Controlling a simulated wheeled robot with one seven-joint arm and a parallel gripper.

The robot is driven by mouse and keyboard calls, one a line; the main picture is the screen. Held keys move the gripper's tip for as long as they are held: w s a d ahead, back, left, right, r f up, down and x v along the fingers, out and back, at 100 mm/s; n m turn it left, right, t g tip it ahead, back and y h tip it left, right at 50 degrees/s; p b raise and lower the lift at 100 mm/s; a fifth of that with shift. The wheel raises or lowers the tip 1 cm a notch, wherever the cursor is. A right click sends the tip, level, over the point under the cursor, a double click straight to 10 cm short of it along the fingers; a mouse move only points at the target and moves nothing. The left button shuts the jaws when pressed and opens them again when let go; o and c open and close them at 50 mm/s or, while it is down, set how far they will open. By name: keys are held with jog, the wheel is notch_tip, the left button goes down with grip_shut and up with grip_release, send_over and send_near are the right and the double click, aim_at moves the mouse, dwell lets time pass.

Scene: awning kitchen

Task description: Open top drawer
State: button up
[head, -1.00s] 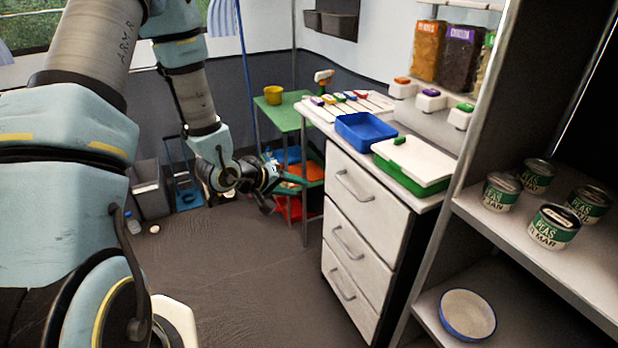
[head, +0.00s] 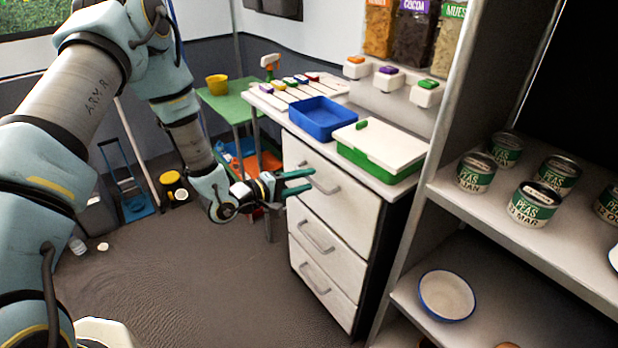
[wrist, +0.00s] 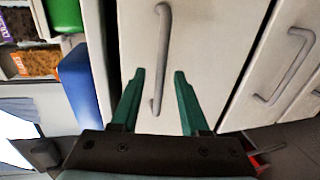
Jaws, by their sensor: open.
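The top drawer (head: 345,205) is the upper of three white drawers in a cabinet, and it looks closed. Its grey bar handle (head: 322,182) is on the drawer front. My gripper (head: 312,181) has green fingers and is at the top drawer's front, close to the handle. In the wrist view the drawer front (wrist: 215,50) is straight ahead, and the handle (wrist: 161,60) runs up the picture between the lines of the two open fingers (wrist: 158,76). The fingers are spread apart, one on each side of the handle's lower end. I cannot tell whether they touch anything.
Two lower drawers with handles (head: 316,238) (head: 314,279) are below. A blue tray (head: 322,128) and a green box with white lid (head: 385,170) stand on the counter. A shelf with cans (head: 533,207) is at right. The floor in front is clear.

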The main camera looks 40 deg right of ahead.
jog(key=shift+x, duration=0.95)
grip_shut()
dwell(0.8)
